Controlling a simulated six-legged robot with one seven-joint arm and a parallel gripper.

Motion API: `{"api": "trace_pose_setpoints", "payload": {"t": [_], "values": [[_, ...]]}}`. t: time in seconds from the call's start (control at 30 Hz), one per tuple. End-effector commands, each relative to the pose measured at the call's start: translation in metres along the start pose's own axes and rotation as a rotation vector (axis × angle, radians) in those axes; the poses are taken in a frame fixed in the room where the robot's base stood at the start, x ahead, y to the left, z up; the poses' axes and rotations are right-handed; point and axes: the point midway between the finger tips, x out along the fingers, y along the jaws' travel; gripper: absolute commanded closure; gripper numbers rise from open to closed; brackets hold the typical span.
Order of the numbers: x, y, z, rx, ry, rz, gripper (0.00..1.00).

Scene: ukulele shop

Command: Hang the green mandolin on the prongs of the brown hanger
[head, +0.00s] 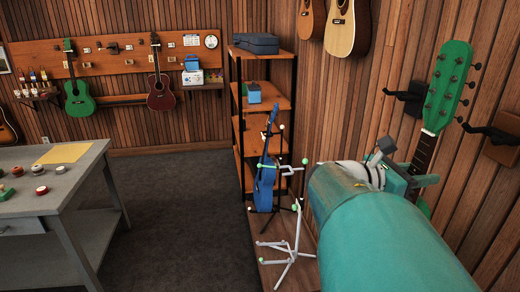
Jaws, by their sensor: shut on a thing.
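The green mandolin (448,86) is upright at the right, its green headstock and dark neck showing. Most of its body is hidden behind my arm. My gripper (416,178) is shut on the mandolin around the lower neck; the exact contact is partly hidden. The brown hanger (503,138) is on the wood wall at the far right, with dark prongs reaching left. The headstock is left of these prongs in the picture, and the neck does not appear to lie between them.
A darker hanger (413,97) is on the same wall, left of the headstock. A blue instrument (265,180) and a white stand (291,245) are on a low wooden platform. A shelf rack (264,143) stands behind. A grey table (50,185) is at left; the floor between is clear.

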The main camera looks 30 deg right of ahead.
Motion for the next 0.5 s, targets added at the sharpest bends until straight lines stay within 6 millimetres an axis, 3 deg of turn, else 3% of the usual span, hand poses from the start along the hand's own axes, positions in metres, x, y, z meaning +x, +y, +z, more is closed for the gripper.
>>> {"api": "trace_pose_setpoints", "payload": {"t": [0.5], "values": [[0.032,-0.003,0.002,0.003,-0.005,-0.004,1.0]]}}
